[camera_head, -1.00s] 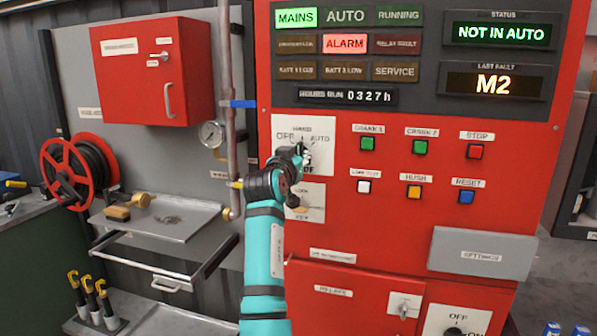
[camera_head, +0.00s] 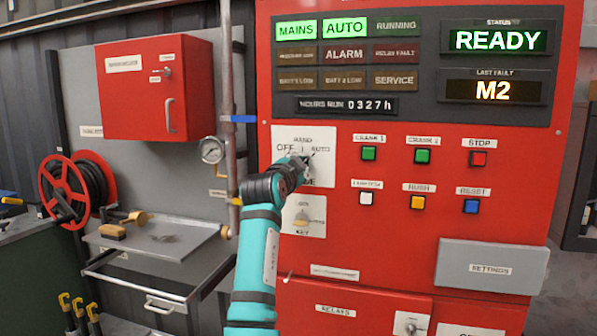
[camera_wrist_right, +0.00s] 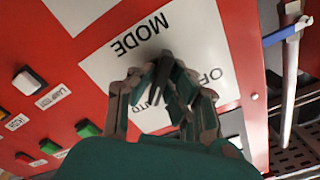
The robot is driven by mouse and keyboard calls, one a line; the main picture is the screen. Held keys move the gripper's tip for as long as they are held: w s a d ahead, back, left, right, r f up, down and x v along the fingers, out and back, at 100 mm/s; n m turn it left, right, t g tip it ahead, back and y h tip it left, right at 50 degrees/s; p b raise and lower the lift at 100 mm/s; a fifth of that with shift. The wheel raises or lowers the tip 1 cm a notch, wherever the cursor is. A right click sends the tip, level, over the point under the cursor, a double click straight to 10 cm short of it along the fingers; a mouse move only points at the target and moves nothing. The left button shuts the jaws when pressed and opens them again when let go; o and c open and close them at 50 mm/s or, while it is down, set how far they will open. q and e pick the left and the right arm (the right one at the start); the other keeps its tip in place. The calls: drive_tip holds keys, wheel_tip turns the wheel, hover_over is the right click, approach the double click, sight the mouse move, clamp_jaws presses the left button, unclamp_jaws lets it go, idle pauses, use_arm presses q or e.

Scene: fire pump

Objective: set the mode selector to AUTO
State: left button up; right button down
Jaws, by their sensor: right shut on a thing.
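The mode selector plate (camera_head: 316,140) is white, with OFF, HAND and AUTO labels, on the upper left of the red panel's button area. My right gripper (camera_head: 304,160) is at the plate and hides most of the selector. In the wrist view the right gripper (camera_wrist_right: 168,92) is shut on the dark selector knob (camera_wrist_right: 158,84), beside the MODE lettering. The AUTO lamp (camera_head: 345,28) is lit green and the status display (camera_head: 500,40) reads READY. My left gripper is not in view.
Push buttons (camera_head: 422,156) sit right of the plate. A key switch plate (camera_head: 304,216) is just below it. A vertical pipe (camera_head: 228,120) with a gauge (camera_head: 212,150) runs on the left. A settings cover (camera_head: 492,268) is at the lower right.

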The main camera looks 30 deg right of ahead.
sight(302, 123)
drive_tip(key=shift+m, duration=0.4)
drive_tip(key=c, duration=1.3)
unclamp_jaws()
drive_tip(key=shift+c, duration=0.2)
drive_tip(key=shift+r, duration=0.1)
wheel_tip(302, 123, up, 9)
drive_tip(key=shift+r, duration=0.2)
drive_tip(key=shift+w+r, duration=0.1)
drive_tip(key=shift+r, duration=0.1)
